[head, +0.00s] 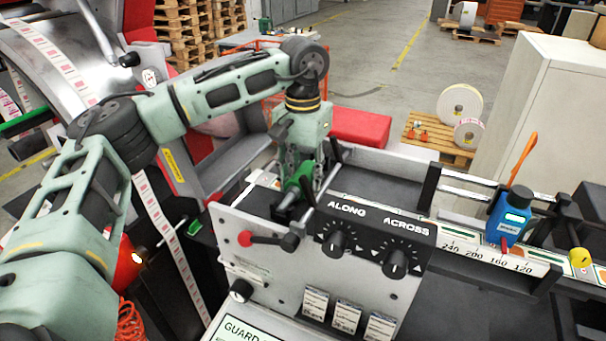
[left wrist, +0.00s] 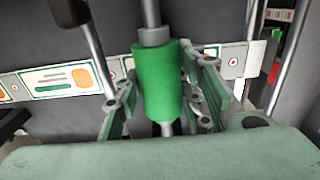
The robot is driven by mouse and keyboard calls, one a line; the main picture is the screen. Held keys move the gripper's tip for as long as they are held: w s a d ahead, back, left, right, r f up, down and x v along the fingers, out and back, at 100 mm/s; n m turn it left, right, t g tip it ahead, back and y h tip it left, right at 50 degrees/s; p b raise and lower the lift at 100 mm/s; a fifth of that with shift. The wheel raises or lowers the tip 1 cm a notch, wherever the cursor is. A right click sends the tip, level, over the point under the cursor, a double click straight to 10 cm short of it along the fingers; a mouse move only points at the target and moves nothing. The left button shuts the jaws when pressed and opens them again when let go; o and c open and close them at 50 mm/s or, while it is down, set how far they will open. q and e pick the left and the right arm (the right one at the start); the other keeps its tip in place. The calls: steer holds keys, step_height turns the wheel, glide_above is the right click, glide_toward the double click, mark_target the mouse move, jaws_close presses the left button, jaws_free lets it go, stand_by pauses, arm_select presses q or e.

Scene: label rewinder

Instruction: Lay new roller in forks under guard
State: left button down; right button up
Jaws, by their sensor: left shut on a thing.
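A green roller (left wrist: 155,85) with a metal shaft and grey collar stands upright in the left wrist view. My left gripper (left wrist: 163,98) is shut on it, with finger pads on both sides. In the head view my left gripper (head: 298,192) points down behind the panel with the ALONG and ACROSS knobs. Part of the green roller (head: 303,174) shows between its fingers there. I cannot make out the forks or the guard; the arm and panel may hide them. My right gripper is not in view.
The knob panel (head: 262,263) has a red-ended lever (head: 245,238). A blue device (head: 510,215) sits on a rail at right. A label strip (left wrist: 60,82) runs behind the roller in the left wrist view. A pale cabinet (head: 545,110) stands at right.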

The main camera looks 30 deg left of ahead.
arm_select(q)
steer(key=shift+f, duration=0.1)
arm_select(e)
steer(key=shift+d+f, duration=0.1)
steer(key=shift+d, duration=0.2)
arm_select(q)
steer(key=c, duration=1.1)
jaws_free()
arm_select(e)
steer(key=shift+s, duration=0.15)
arm_select(q)
steer(key=shift+r+p, duration=1)
steer(key=shift+r, duration=0.45)
steer(key=shift+r+p, duration=0.7)
steer(key=shift+r, duration=2.1)
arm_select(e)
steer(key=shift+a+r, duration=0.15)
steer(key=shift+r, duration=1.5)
